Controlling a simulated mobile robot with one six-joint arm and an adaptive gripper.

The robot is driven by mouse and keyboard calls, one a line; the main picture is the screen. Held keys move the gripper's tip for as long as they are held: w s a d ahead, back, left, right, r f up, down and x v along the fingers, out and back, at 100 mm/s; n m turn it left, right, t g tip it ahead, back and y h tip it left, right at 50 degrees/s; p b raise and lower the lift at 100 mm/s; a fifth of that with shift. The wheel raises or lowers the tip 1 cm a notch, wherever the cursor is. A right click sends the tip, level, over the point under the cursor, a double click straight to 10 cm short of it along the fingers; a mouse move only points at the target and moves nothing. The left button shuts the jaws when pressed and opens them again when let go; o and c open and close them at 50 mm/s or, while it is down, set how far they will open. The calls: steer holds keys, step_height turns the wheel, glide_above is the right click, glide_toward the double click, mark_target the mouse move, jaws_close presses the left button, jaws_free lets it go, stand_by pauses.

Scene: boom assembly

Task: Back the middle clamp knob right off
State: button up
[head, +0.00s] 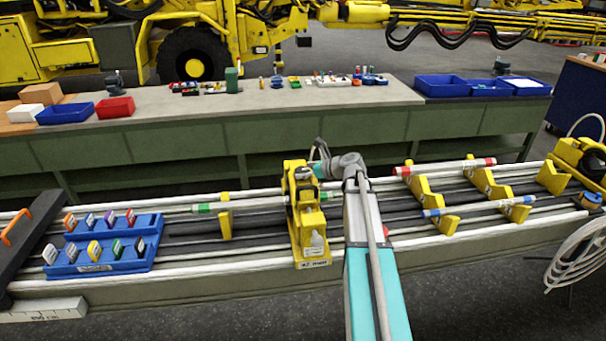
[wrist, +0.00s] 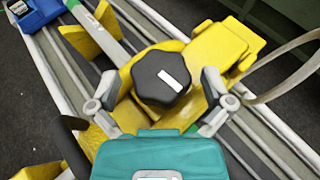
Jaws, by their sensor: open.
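The middle clamp is a yellow block (head: 309,232) across the boom rails, left of my arm in the head view. In the wrist view its knob (wrist: 150,88) is a black lobed disc with a white mark on top, seated on the yellow clamp body (wrist: 222,48). My gripper (wrist: 152,88) is open, with one grey finger on each side of the knob. A gap shows between each finger and the knob. In the head view the knob and fingers are hidden or too small to make out.
A blue tray (head: 74,268) with several coloured tags lies on the rails to the left. Yellow brackets (head: 418,185) with red and blue marked tubes stand to the right. A coiled pale hose (head: 578,255) hangs at the far right. A workbench (head: 345,95) runs behind.

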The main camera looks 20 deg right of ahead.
steer(key=shift+w+a+f, duration=0.1)
steer(key=shift+w+a, duration=0.1)
steer(key=shift+w, duration=0.05)
